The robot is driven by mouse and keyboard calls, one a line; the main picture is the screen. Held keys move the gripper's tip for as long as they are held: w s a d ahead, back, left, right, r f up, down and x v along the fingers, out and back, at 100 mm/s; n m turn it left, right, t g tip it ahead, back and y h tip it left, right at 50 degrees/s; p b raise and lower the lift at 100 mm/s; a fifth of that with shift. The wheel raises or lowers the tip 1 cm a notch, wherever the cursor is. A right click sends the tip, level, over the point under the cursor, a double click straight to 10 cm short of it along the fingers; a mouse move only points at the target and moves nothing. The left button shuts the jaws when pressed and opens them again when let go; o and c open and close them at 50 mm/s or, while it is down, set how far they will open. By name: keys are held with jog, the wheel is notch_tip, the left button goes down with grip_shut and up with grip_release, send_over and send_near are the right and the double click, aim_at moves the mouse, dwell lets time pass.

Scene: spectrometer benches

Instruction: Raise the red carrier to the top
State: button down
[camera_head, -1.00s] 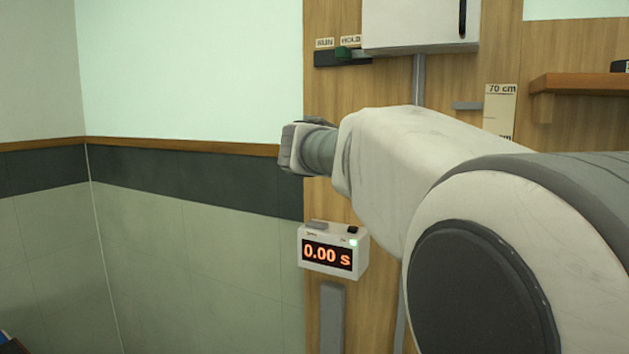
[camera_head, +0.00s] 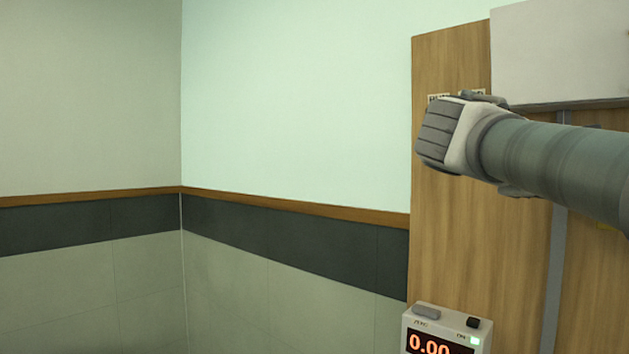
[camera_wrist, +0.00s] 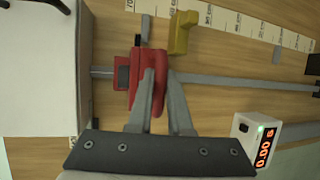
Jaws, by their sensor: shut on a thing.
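The red carrier (camera_wrist: 136,62) sits on the grey rail (camera_wrist: 230,82) in the wrist view, near the large white box. My gripper (camera_wrist: 160,78) is shut on a red part of the carrier, which shows between its two grey fingers. A dark block lies at the carrier's left side in that view. In the head view my wrist hides the carrier and my fingers, and only part of the rail (camera_head: 556,270) shows below.
The white box (camera_head: 560,50) is mounted above the rail; it also fills the wrist view's left side (camera_wrist: 40,70). A yellow piece (camera_wrist: 182,34) is beside the carrier. A scale (camera_wrist: 230,22) runs along the board.

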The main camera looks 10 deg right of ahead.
jog(key=shift+r, duration=0.45)
jog(key=c, duration=0.8)
grip_release()
jog(key=shift+f, duration=0.1)
jog(key=shift+c, duration=0.2)
jog(key=shift+a+f, duration=0.1)
jog(key=b+v, duration=0.2)
jog(key=v, duration=1.5)
jog(key=shift+a+b, duration=0.2)
jog(key=shift+b, duration=0.2)
jog(key=shift+f, duration=0.15)
